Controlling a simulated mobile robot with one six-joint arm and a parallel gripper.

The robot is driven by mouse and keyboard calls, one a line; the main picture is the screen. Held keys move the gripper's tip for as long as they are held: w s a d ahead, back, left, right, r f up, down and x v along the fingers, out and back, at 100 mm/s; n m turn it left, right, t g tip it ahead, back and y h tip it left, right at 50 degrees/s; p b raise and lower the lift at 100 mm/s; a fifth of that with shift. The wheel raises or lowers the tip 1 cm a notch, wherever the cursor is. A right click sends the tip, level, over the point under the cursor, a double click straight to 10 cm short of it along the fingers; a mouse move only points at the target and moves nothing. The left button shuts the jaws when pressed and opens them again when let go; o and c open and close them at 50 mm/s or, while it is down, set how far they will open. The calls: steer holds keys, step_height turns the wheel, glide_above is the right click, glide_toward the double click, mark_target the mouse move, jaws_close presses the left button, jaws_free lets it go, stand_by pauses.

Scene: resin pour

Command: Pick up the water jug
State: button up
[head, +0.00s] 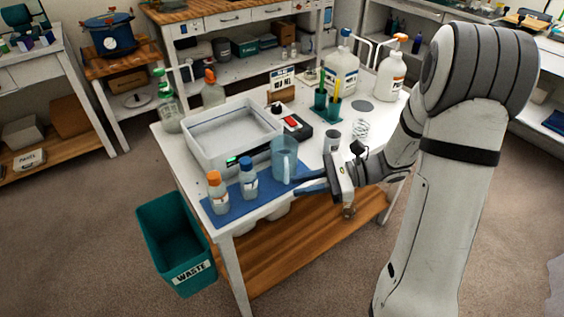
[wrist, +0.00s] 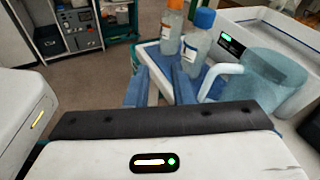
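The water jug (head: 284,158) is a translucent blue-grey pitcher standing upright on the blue mat (head: 236,207) near the table's front edge. In the wrist view the jug (wrist: 272,82) is at the right, with its pale handle (wrist: 217,82) pointing left. My gripper (head: 306,184) is just right of and in front of the jug in the head view. In the wrist view my gripper's two blue fingers (wrist: 160,88) are apart with nothing between them, left of the handle. The fingers do not appear to touch the jug.
A blue-capped bottle (head: 249,181) and an orange-capped bottle (head: 217,194) stand left of the jug on the mat. A white tray (head: 200,157) is behind. A teal waste bin (head: 170,222) stands on the floor.

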mark_target(287, 177)
steer(key=w+f+m+t, duration=0.1)
steer(key=w+d+f+m+t+y, duration=0.1)
steer(key=w, duration=0.1)
steer(key=w+f+m+t+y+b, duration=0.1)
steer(key=w+m, duration=0.1)
steer(key=shift+d+f, duration=0.2)
steer(key=shift+d, duration=0.1)
steer(key=shift+t, duration=0.3)
steer(key=a, duration=0.2)
steer(key=w+a, duration=0.1)
steer(key=a, duration=0.4)
steer(key=shift+w+a, duration=0.15)
steer(key=shift+a, duration=0.05)
steer(key=shift+c, duration=0.3)
steer(key=shift+f, duration=0.1)
jaws_close()
